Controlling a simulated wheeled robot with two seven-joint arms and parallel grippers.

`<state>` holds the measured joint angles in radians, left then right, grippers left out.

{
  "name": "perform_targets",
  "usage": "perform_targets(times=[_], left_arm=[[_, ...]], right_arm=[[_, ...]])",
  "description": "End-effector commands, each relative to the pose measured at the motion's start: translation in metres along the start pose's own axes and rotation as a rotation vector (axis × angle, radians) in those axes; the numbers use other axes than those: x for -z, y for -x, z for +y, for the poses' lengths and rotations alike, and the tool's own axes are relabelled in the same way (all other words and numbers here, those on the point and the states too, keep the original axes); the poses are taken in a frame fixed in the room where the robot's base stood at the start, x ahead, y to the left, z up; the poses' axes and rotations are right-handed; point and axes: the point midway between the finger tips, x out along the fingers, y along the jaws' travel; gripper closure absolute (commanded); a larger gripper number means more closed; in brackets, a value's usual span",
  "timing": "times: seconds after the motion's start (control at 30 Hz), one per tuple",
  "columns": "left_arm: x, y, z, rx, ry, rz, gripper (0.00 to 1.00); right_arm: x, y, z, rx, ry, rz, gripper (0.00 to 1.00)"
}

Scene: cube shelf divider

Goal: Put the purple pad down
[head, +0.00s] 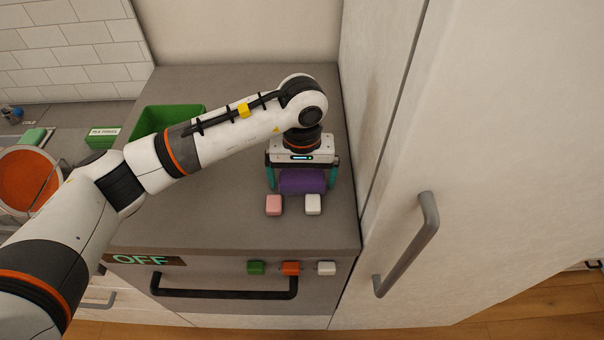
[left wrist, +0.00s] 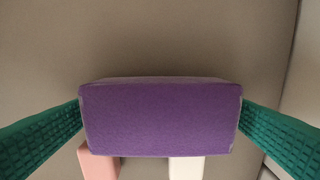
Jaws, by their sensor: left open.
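The purple pad (head: 302,180) is on or just above the grey counter, below my left gripper (head: 302,186). In the left wrist view the pad (left wrist: 160,118) lies between the two green fingers, one close to each end. The fingers are open; I cannot tell whether they still touch the pad. A pink block (head: 274,205) and a white block (head: 313,204) are just in front of the pad. Their tops are partly hidden by the pad in the left wrist view. My right gripper is not in view.
A green bin (head: 148,122) stands at the counter's back left, partly behind my arm. A tall pale cabinet (head: 500,150) with a grey handle (head: 412,245) walls off the right. Counter left of the pad is clear.

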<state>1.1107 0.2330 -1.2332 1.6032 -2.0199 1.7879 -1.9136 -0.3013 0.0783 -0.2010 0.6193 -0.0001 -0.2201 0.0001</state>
Motion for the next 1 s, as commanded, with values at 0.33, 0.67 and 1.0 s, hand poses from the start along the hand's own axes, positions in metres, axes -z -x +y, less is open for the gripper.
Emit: perform_targets(times=[0.33, 0.67, 1.0], left_arm=[[-0.002, 0.027, -0.002, 0.001, -0.002, -0.009, 0.0], [-0.002, 0.095, -0.005, 0.002, 0.0, -0.007, 0.0], [-0.001, 0.119, -0.005, 0.001, 0.001, -0.002, 0.0]], right_arm=[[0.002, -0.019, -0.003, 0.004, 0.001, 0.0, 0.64], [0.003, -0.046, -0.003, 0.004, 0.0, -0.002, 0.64], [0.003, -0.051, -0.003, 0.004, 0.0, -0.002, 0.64]])
